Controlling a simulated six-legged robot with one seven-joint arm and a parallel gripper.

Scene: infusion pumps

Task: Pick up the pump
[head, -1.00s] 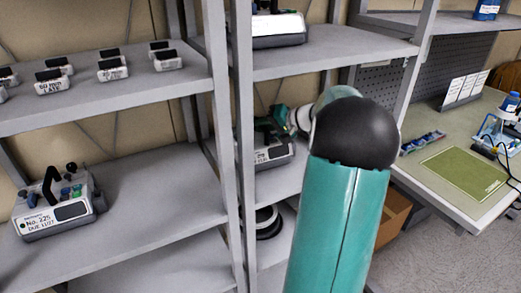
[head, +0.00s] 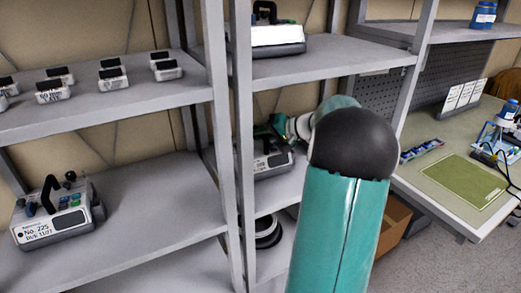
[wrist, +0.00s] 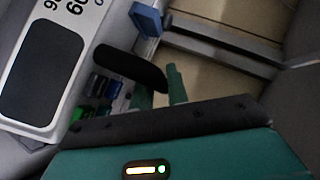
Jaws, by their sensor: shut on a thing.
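The pump (head: 272,164) is a grey and white device on the middle shelf of the right-hand rack, partly hidden by the rack post. In the wrist view its white face (wrist: 58,20), with a dark panel and printed digits, fills the upper left. Its black handle (wrist: 130,68) runs beside my green fingers. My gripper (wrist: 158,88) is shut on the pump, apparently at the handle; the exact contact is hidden. In the head view my gripper (head: 277,130) is at the pump's top. I cannot tell whether the pump is clear of the shelf.
Another pump (head: 275,36) stands on the shelf above. A pump labelled No. 225 (head: 55,212) sits on the left rack. Small white devices (head: 110,76) line the upper left shelf. A rack post (head: 241,150) stands close left. A workbench with a green mat (head: 462,182) is right.

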